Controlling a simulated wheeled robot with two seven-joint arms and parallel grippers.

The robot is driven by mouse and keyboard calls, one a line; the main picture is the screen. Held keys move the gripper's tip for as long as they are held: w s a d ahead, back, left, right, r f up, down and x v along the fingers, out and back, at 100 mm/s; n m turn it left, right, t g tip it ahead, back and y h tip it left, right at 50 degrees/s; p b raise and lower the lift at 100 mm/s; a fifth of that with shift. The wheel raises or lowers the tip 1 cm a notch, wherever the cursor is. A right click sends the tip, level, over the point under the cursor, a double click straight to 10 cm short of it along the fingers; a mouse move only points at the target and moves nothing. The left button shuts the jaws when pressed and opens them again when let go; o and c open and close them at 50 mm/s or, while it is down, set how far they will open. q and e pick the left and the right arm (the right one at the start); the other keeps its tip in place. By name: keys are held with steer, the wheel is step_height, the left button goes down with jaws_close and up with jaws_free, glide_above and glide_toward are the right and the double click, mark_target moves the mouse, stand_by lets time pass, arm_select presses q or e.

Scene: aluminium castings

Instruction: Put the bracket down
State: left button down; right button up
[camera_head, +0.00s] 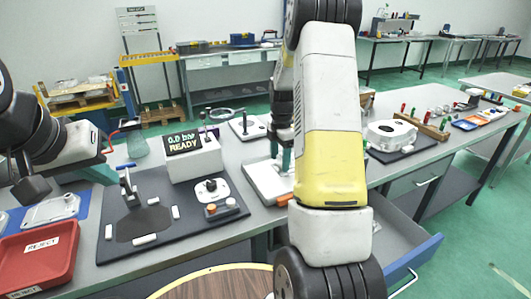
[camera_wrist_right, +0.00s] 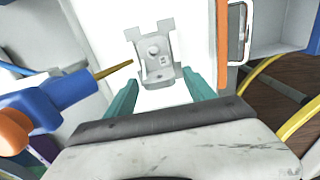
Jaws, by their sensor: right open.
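The bracket (camera_wrist_right: 160,66), a light grey metal piece with a round boss and notched ends, lies on a white surface (camera_wrist_right: 190,25) in the right wrist view. My right gripper (camera_wrist_right: 160,96) is open, with one teal finger on each side of the bracket's near end; I see gaps between the fingers and the bracket. In the head view my right gripper (camera_head: 283,158) is above a white plate (camera_head: 262,182), largely hidden behind my arm, and the bracket is hidden there. My left gripper (camera_head: 111,140) shows only in part at the left; its jaw opening is unclear.
A blue tool with a brass tip (camera_wrist_right: 65,90) is left of the bracket. In the head view, a display box reading READY (camera_head: 192,158), a dark mat with a clamp fixture (camera_head: 190,222) and a red reject tray (camera_head: 40,255) stand to the left. An open drawer (camera_head: 405,240) juts out at right.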

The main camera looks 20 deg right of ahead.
mark_target(280, 156)
step_height(280, 156, up, 11)
steer(key=s+a+r+m+t+y, duration=0.1)
steer(key=s+a+r+m+t, duration=0.2)
steer(key=s+a+r+m, duration=0.6)
steer(key=s+a+m+t, duration=0.1)
steer(key=s+m, duration=0.2)
steer(key=s, duration=0.3)
steer(key=s+a+r+m+t, duration=0.1)
steer(key=s+a+m, duration=0.1)
steer(key=s, duration=0.3)
steer(key=s+a+r+m+t+y, duration=0.1)
steer(key=s+a+m, duration=0.1)
steer(key=s+m, duration=0.3)
steer(key=shift+s+a+r, duration=0.15)
steer(key=shift+s+a, duration=0.1)
steer(key=shift+s, duration=0.55)
